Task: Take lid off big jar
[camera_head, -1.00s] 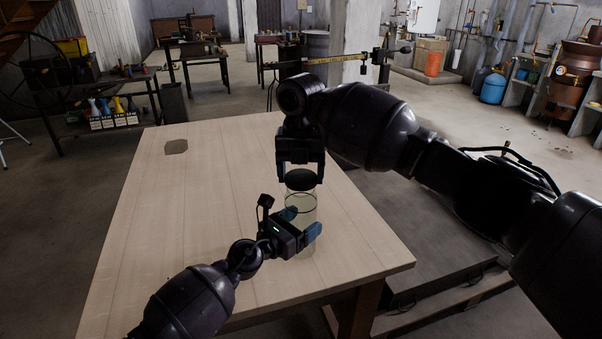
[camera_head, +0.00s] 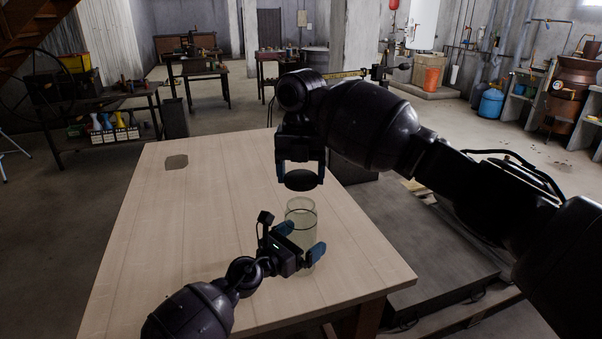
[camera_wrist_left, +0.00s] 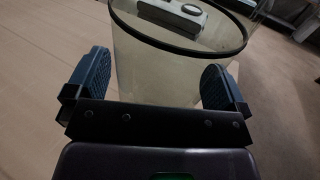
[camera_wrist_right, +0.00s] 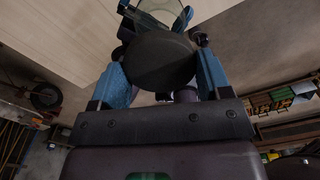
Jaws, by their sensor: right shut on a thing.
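The big jar (camera_head: 301,213) is clear glass and stands upright on the table near its right edge. Its mouth is uncovered, and its dark rim band shows in the left wrist view (camera_wrist_left: 180,45). My right gripper (camera_head: 301,182) is shut on the lid (camera_head: 300,181), a dark round disc, and holds it above the jar with a gap between. The lid also shows between the blue fingers in the right wrist view (camera_wrist_right: 160,62). My left gripper (camera_head: 300,241) is open, with its blue fingers on either side of the jar's body; whether they touch the glass is unclear.
A scale beam (camera_head: 348,73) shows behind my right arm. A low dark platform (camera_head: 420,235) lies right of the table.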

